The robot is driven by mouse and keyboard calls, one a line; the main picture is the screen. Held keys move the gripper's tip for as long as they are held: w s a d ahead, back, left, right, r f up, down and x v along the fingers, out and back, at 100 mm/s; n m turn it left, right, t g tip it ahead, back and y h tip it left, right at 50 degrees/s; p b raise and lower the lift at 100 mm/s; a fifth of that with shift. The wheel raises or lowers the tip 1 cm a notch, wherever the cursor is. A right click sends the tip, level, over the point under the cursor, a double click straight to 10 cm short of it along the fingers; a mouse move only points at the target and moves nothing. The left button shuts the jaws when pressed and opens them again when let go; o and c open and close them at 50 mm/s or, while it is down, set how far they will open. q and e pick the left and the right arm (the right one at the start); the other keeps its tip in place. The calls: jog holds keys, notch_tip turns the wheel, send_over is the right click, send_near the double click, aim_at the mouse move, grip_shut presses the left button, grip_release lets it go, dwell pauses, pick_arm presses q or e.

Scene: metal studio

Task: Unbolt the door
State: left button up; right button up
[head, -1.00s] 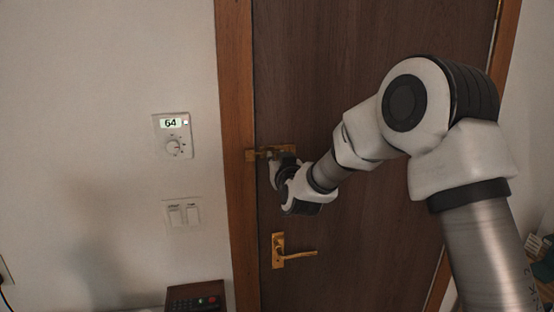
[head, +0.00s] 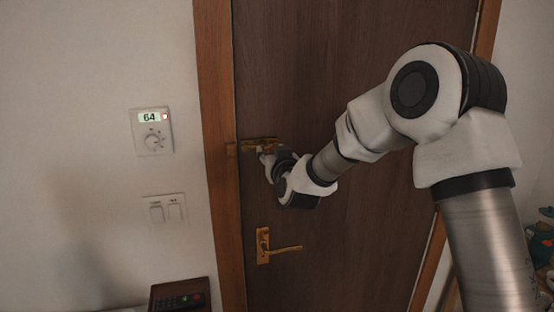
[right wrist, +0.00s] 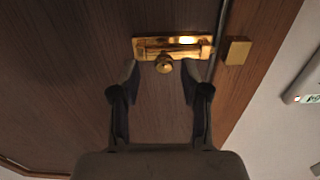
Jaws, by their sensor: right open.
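The dark brown door (head: 345,60) is closed in its wooden frame. A brass bolt (right wrist: 172,45) with a round knob (right wrist: 163,65) is fixed on it; in the head view the bolt (head: 262,142) is partly covered by my gripper. A brass keeper block (right wrist: 237,50) sits on the frame to the right of the bolt in the wrist view. A narrow dark gap shows between plate and keeper there. My right gripper (right wrist: 160,80) is open, its two fingertips on either side of the knob and apart from it. My left gripper is out of view.
A brass lever handle (head: 280,247) is on the door below the bolt. A thermostat (head: 152,132) and light switches (head: 165,210) are on the wall to the left. A dark box with a remote (head: 180,301) stands at the bottom.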

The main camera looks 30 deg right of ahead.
jog(key=v, duration=1)
jog(key=shift+s, duration=0.45)
jog(key=shift+d+f, duration=0.1)
jog(key=shift+d, duration=0.1)
notch_tip(320, 180, down, 24)
jog(key=s+a+n+g+y+b, duration=0.1)
jog(key=a+n+g+b, duration=0.1)
jog(key=g+b, duration=0.15)
jog(key=s+a+f+n+g+y+b, duration=0.1)
jog(key=s+f+g, duration=0.3)
jog(key=f, duration=0.6)
jog(key=s+a+f+g+y+b, duration=0.15)
jog(key=s+f, duration=0.35)
jog(key=f, duration=0.5)
jog(key=s+a+f+g, duration=0.1)
jog(key=s+f+g, duration=0.1)
jog(key=s+f, duration=0.3)
jog(key=s+a+f+g+y+b, duration=0.1)
jog(key=s+a+f+g, duration=0.1)
jog(key=s, duration=0.9)
jog(key=s+a+f+g, duration=0.2)
jog(key=s+f+g, duration=0.2)
jog(key=s+f, duration=0.3)
jog(key=shift+s+f+b, duration=0.3)
jog(key=shift+s+f, duration=0.05)
jog(key=shift+s, duration=0.5)
